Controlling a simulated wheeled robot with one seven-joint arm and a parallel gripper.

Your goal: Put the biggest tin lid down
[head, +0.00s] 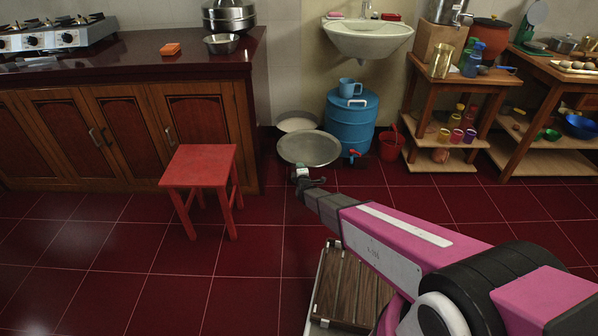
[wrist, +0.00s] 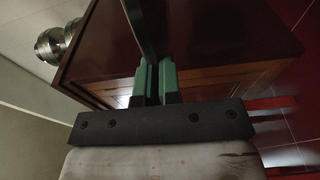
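My gripper (head: 303,179) is shut on the near rim of a large round grey tin lid (head: 309,148). In the head view the lid is held out beyond the fingers, its broad face showing, in front of the blue drum. In the wrist view my green fingertips (wrist: 154,75) close on a thin dark strip, the lid (wrist: 143,28) seen edge-on. No other tin lid is clearly made out.
A red stool (head: 199,172) stands left of my gripper, before the wooden counter (head: 130,78). A pale round pan (head: 297,121) is behind the lid. A blue drum (head: 352,122) and red bucket (head: 391,146) stand to the right. Floor tiles nearby are clear.

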